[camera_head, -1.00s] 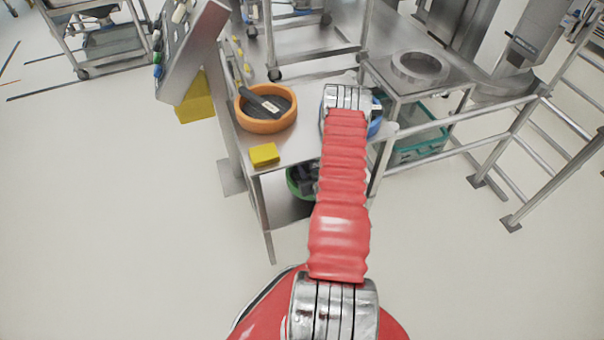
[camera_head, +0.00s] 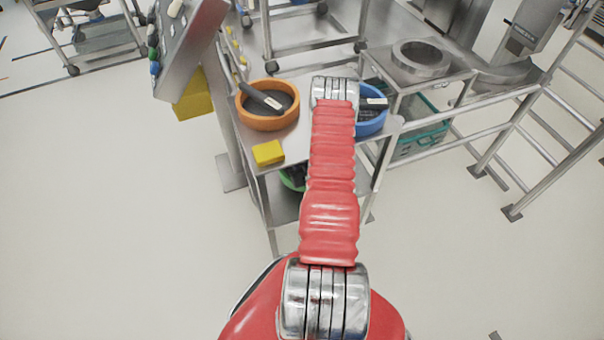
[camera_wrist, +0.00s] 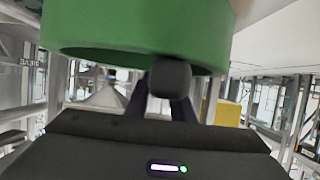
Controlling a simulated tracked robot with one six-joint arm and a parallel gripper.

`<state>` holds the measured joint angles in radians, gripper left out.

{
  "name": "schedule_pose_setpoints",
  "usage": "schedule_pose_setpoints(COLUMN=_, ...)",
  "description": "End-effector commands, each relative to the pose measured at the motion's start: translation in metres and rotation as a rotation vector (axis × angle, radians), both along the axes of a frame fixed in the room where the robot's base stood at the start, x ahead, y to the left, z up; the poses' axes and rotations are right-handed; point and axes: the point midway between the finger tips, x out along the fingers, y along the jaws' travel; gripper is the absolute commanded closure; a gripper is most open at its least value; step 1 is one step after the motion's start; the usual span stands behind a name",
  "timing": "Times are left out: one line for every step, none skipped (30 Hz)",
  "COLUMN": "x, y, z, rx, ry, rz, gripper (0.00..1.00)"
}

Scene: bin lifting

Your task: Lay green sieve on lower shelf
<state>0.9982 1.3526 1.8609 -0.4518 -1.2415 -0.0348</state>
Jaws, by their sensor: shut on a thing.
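The green sieve (camera_wrist: 140,30) fills the top of the wrist view, with its round wall and lower rim close to the camera. In the head view a small part of the green sieve (camera_head: 290,183) shows low at the left of my red arm, under the cart's top and over the lower shelf (camera_head: 287,210). My arm hides most of the sieve and the gripper there. I cannot tell whether the sieve touches the shelf.
On the cart's top (camera_head: 287,143) are an orange sieve (camera_head: 267,122), a blue sieve (camera_head: 372,125) partly behind my arm, and a yellow block (camera_head: 268,153). A metal stand (camera_head: 440,75) and railing (camera_head: 505,98) are at the right. Floor at the left is clear.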

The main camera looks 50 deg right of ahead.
Motion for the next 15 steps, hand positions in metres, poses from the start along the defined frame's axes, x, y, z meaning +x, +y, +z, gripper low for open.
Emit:
schedule_pose_setpoints(x=0.000, y=0.000, z=-0.007, rx=0.000, ry=0.000, rz=0.000, gripper=1.00)
schedule_pose_setpoints(x=-0.001, y=0.000, z=-0.012, rx=0.000, ry=0.000, rz=0.000, gripper=1.00)
schedule_pose_setpoints(x=0.000, y=0.000, z=-0.017, rx=0.000, ry=0.000, rz=0.000, gripper=1.00)
schedule_pose_setpoints(x=0.000, y=0.000, z=-0.021, rx=-0.001, ry=-0.001, rz=-0.001, gripper=1.00)
schedule_pose_setpoints(x=0.000, y=0.000, z=-0.025, rx=0.000, ry=0.000, rz=-0.001, gripper=1.00)
schedule_pose_setpoints(x=0.000, y=0.000, z=-0.030, rx=-0.001, ry=-0.001, rz=-0.001, gripper=1.00)
schedule_pose_setpoints(x=0.000, y=0.000, z=-0.033, rx=-0.001, ry=-0.001, rz=-0.001, gripper=1.00)
schedule_pose_setpoints(x=0.000, y=0.000, z=-0.035, rx=-0.001, ry=-0.001, rz=-0.001, gripper=1.00)
schedule_pose_setpoints(x=0.000, y=0.000, z=-0.039, rx=-0.001, ry=-0.001, rz=-0.001, gripper=1.00)
schedule_pose_setpoints(x=0.000, y=-0.001, z=-0.040, rx=-0.001, ry=-0.002, rz=-0.001, gripper=1.00)
schedule_pose_setpoints(x=0.000, y=-0.001, z=-0.041, rx=-0.001, ry=-0.002, rz=-0.001, gripper=1.00)
schedule_pose_setpoints(x=0.000, y=-0.001, z=-0.042, rx=-0.002, ry=-0.002, rz=-0.001, gripper=1.00)
schedule_pose_setpoints(x=0.000, y=-0.001, z=-0.042, rx=-0.002, ry=-0.002, rz=-0.001, gripper=1.00)
schedule_pose_setpoints(x=0.000, y=-0.001, z=-0.042, rx=-0.002, ry=-0.002, rz=-0.001, gripper=1.00)
schedule_pose_setpoints(x=0.000, y=-0.001, z=-0.042, rx=-0.002, ry=-0.002, rz=-0.002, gripper=1.00)
